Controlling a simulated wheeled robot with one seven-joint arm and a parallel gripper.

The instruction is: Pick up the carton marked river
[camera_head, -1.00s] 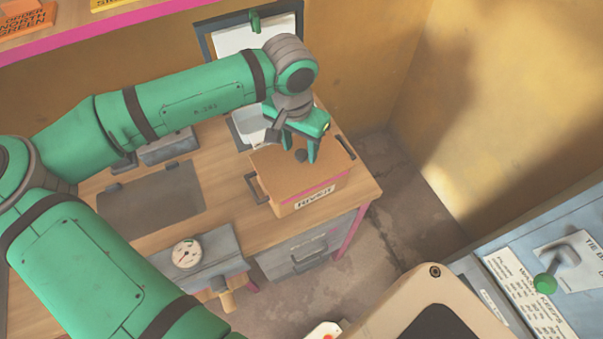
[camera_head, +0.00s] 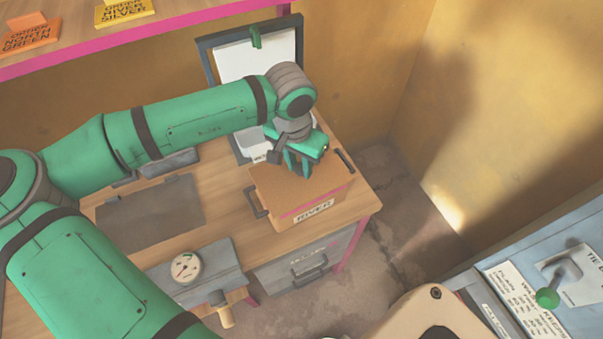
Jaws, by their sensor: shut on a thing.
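The carton marked river (camera_head: 312,202) is a brown box with side handles, a pink stripe and a white label on its front. It sits upright at the right end of the wooden desk (camera_head: 215,225). My gripper (camera_head: 298,172) points down over the middle of the carton's top, with its fingers shut at the small dark knob there. The fingers hide the knob. I see no gap between the carton and the desk.
A grey device with a round dial (camera_head: 186,267) stands at the desk's front edge. A dark mat (camera_head: 150,212) lies to the left. A clipboard (camera_head: 255,60) leans on the wall behind. A blue-grey panel with a green-knobbed lever (camera_head: 547,298) is at the right.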

